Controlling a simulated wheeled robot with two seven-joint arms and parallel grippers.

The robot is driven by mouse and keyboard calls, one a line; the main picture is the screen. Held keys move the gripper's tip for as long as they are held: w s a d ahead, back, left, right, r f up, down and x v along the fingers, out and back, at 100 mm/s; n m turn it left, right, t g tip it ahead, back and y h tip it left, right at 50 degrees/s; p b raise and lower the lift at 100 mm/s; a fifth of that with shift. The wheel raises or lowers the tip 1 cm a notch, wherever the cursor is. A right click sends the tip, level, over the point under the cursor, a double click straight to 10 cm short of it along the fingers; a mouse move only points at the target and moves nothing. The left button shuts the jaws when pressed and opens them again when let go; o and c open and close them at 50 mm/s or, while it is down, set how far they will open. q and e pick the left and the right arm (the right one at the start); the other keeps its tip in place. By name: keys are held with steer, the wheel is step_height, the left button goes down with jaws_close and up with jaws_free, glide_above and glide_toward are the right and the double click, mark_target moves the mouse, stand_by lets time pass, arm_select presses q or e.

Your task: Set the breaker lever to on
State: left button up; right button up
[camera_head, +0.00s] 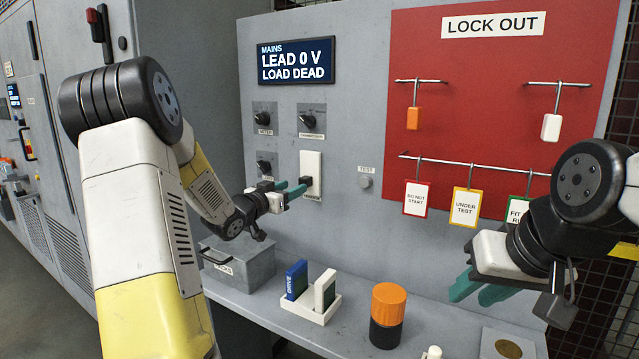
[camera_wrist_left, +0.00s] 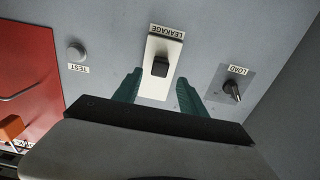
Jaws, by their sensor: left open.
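The breaker lever (camera_head: 306,181) is a small black handle on a white upright plate (camera_head: 311,160) on the grey panel. It sits in the lower part of the plate, close to the label below it. In the left wrist view, which is upside down, the lever (camera_wrist_left: 160,67) is near the LEAKAGE label. My left gripper (camera_head: 284,190) is open just in front of the plate. Its green fingers (camera_wrist_left: 158,88) are spread to either side of the plate, with nothing between them. My right gripper (camera_head: 480,290) hangs empty at the right, its fingers apart.
Rotary knobs (camera_head: 308,121) are left of and above the plate, and a TEST button (camera_head: 364,182) is to its right. A red lock-out board (camera_head: 490,110) holds hanging tags. The ledge below carries a grey box (camera_head: 240,268), a card holder (camera_head: 313,308) and an orange-topped cylinder (camera_head: 388,315).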

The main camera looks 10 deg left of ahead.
mark_target(302, 182)
arm_select(q)
steer(key=x, duration=0.7)
steer(key=shift+w, duration=0.15)
steer(key=shift+c, duration=0.2)
jaws_close()
stand_by(1.0)
steer(key=shift+r, duration=0.1)
